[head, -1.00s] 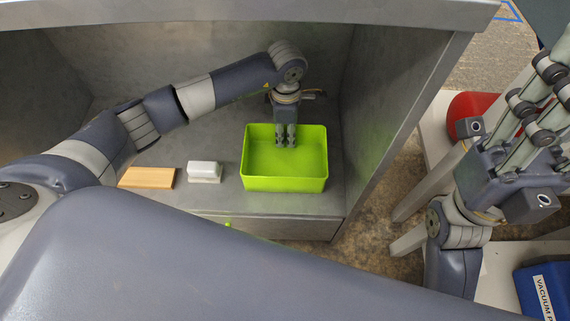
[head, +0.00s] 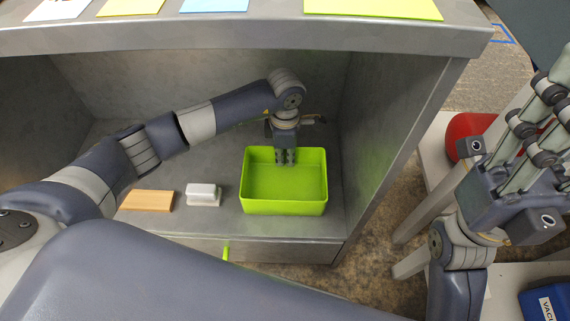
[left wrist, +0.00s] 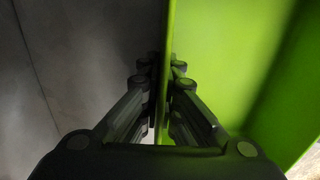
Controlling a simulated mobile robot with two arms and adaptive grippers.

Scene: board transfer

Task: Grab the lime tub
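The lime tub (head: 284,207) is an open, empty, bright green box standing upright on the grey shelf. My left gripper (head: 285,157) points down at the tub's far wall. In the left wrist view, the tub's wall (left wrist: 230,60) runs between the two fingers of my left gripper (left wrist: 164,70), one on each side. The fingertips are closed in against the wall. My right gripper (head: 545,110) is at the right edge, raised and away from the tub; its fingertips are partly cut off, so its opening is unclear.
A wooden block (head: 147,200) and a white object (head: 203,194) lie left of the tub. The cabinet's side wall (head: 395,150) stands close on the right, and its top (head: 250,33) overhangs. A red object (head: 468,130) and a blue box (head: 550,300) are outside, at right.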

